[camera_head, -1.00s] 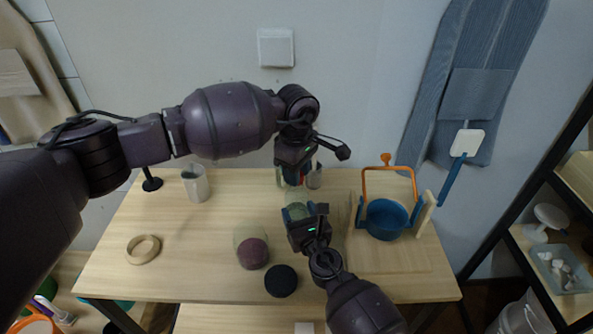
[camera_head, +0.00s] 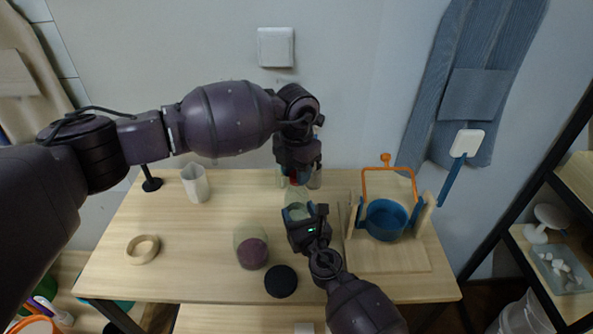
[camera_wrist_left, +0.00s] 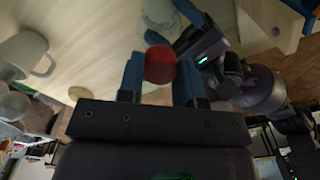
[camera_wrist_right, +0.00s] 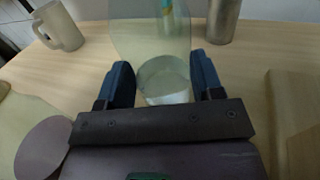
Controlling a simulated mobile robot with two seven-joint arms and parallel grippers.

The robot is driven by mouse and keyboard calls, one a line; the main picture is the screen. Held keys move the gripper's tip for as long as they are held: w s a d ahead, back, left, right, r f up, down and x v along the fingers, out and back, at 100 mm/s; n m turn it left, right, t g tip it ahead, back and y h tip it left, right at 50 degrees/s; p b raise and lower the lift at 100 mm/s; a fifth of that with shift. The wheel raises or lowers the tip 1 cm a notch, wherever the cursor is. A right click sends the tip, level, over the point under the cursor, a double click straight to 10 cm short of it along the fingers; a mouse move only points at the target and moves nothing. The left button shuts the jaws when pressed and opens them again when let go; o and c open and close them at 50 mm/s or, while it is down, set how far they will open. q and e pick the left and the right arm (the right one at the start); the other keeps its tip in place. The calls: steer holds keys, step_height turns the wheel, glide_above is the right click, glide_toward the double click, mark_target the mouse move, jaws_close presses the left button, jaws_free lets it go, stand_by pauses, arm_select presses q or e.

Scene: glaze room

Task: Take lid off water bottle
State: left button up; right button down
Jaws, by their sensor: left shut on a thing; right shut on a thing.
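The water bottle (camera_head: 295,196) is a pale translucent body near the middle of the table, partly hidden by my grippers. My right gripper (camera_head: 299,212) is shut on it from the front; the right wrist view shows its clear body (camera_wrist_right: 163,78) between the blue fingers. My left gripper (camera_head: 297,181) points down above the bottle. It is shut on the red lid (camera_wrist_left: 160,64), which sits between its blue fingers in the left wrist view. In the head view, the lid (camera_head: 294,182) is mostly hidden. I cannot tell whether lid and bottle touch.
A white mug (camera_head: 195,183) and a wooden ring (camera_head: 143,249) stand left. A purple-ended jar (camera_head: 251,247) and a black disc (camera_head: 281,281) lie near the front. A blue pot (camera_head: 385,220) with an orange handle stands right. A metal cylinder (camera_head: 315,178) stands close behind.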

arm_select(q)
steer(key=n, duration=0.5)
steer(key=shift+n, duration=0.4)
steer(key=n, duration=1.6)
steer(key=shift+r, duration=0.5)
steer(key=shift+r, duration=0.4)
steer(key=shift+r, duration=0.3)
